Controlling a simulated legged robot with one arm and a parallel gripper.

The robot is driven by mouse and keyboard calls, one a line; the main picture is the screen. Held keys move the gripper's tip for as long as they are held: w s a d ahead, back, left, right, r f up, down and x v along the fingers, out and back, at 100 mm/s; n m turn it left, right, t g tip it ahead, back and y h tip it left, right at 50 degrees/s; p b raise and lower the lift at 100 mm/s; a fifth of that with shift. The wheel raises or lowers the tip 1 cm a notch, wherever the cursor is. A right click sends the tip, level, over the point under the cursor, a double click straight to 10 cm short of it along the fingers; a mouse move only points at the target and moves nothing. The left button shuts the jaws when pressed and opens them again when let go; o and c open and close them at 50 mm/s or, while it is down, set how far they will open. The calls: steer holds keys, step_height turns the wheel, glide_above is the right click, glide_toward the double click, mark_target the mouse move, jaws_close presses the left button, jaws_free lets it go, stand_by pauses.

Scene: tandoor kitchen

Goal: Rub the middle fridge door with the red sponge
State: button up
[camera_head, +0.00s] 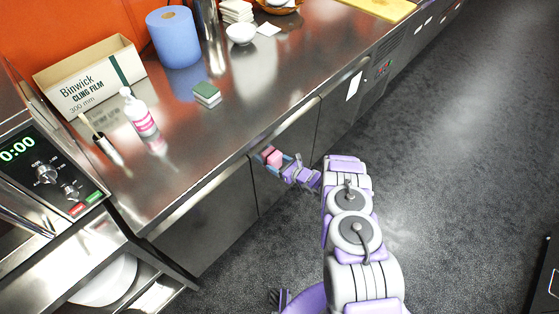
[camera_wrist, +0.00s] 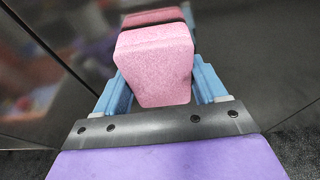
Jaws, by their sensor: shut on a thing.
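The pink-red sponge (camera_wrist: 154,65) is between the blue fingers of my gripper (camera_wrist: 160,90) in the wrist view. My gripper (camera_head: 278,164) is shut on it. In the head view the sponge (camera_head: 272,157) is at the dark, shiny middle fridge door (camera_head: 302,138), below the counter's front edge. In the wrist view its far end meets or nearly meets a dark red reflection in the door (camera_wrist: 245,40); I cannot tell for sure whether they touch.
The steel counter (camera_head: 240,120) holds a green-topped sponge (camera_head: 207,94), a pink-labelled bottle (camera_head: 139,113), a cling film box (camera_head: 90,82) and a blue roll (camera_head: 175,38). A control panel (camera_head: 45,165) stands at left. The dark floor (camera_head: 450,150) at right is clear.

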steer(key=s+d+p, duration=0.1)
steer(key=s+d, duration=0.2)
steer(key=d, duration=0.1)
steer(key=shift+s+d, duration=0.35)
steer(key=shift+d, duration=0.05)
stand_by(0.4)
steer(key=shift+s+d, duration=0.9)
steer(key=shift+d, duration=0.3)
